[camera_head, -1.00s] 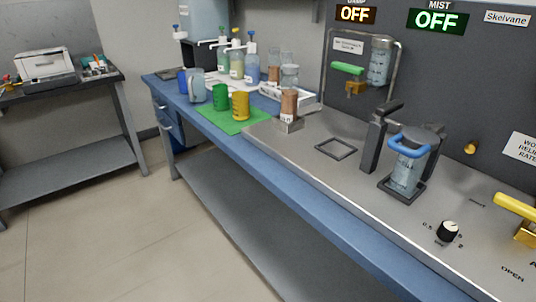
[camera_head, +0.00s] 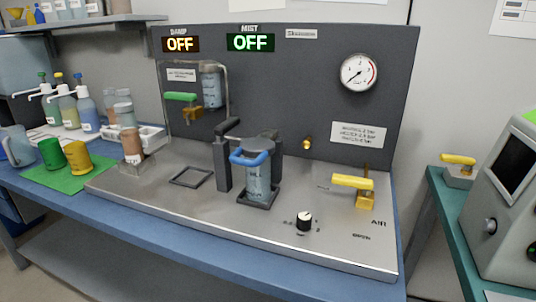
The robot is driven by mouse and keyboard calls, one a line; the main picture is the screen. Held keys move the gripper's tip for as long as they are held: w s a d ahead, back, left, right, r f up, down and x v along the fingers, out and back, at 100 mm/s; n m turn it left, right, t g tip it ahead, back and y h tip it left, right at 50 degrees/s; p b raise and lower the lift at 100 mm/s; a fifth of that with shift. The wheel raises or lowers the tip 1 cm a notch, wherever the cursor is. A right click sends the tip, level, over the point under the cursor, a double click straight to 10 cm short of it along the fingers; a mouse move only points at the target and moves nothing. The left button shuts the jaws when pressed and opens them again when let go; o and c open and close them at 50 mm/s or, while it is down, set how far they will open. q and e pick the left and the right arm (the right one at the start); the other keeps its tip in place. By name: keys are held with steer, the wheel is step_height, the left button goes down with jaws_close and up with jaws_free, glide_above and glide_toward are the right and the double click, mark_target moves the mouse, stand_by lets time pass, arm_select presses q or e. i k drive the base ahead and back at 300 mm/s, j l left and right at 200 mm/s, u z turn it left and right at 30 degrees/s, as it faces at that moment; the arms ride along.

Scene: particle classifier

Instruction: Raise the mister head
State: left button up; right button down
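On the steel bench panel stands a clear cylinder (camera_head: 258,182) in a dark square base, with a blue curved handle (camera_head: 250,158) across its top front. A grey head piece (camera_head: 262,143) sits at the cylinder's top, against a dark upright behind it; I take this assembly to be the mister. A dark post (camera_head: 222,165) with a black lever arm stands just left of it. The head looks down on the cylinder; whether they touch I cannot tell. Neither of my grippers is in view.
An empty square frame (camera_head: 190,177) lies left of the post. A black knob (camera_head: 304,220) and yellow-handled valve (camera_head: 354,184) are at right. A gauge (camera_head: 358,72) is on the back panel. Pump bottles (camera_head: 66,108) and cups (camera_head: 78,156) crowd the left.

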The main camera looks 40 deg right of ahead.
mark_target(260, 147)
steer(key=z, duration=1.1)
